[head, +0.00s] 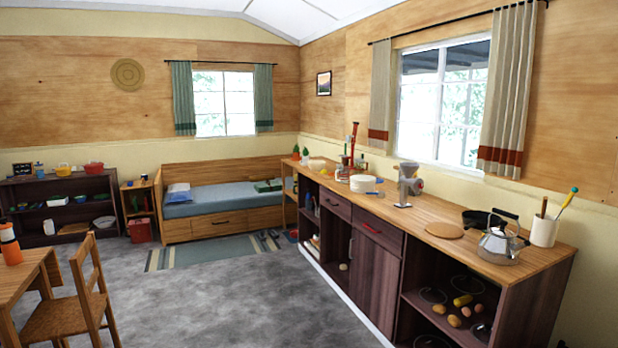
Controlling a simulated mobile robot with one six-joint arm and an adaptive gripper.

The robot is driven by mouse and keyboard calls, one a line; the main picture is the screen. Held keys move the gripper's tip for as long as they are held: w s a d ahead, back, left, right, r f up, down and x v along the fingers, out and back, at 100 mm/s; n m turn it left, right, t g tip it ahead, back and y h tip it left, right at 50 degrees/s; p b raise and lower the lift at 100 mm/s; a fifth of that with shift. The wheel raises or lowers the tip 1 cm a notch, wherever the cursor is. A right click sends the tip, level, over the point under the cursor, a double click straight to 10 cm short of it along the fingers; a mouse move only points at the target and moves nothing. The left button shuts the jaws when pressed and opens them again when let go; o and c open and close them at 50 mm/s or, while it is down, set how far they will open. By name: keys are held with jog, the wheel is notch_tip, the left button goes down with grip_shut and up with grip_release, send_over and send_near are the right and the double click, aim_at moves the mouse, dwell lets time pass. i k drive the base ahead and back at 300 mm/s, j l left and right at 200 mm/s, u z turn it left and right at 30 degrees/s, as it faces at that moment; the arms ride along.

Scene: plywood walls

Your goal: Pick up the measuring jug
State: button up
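I cannot pick out a measuring jug with certainty. A clear-looking item (343,171) stands on the counter near a red-topped tool, but it is too small to tell what it is. A small white vessel (49,227) sits low in the dark shelf on the left; its kind is also unclear. My gripper is not in the head view.
A long wooden counter (470,244) runs along the right wall. It bears a kettle (498,246), a white utensil pot (543,231), a round board (444,230) and a grinder (407,181). A chair (80,290) stands front left. The grey floor (235,300) between is clear.

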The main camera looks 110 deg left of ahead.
aim_at(344, 171)
jog(key=u, duration=3.45)
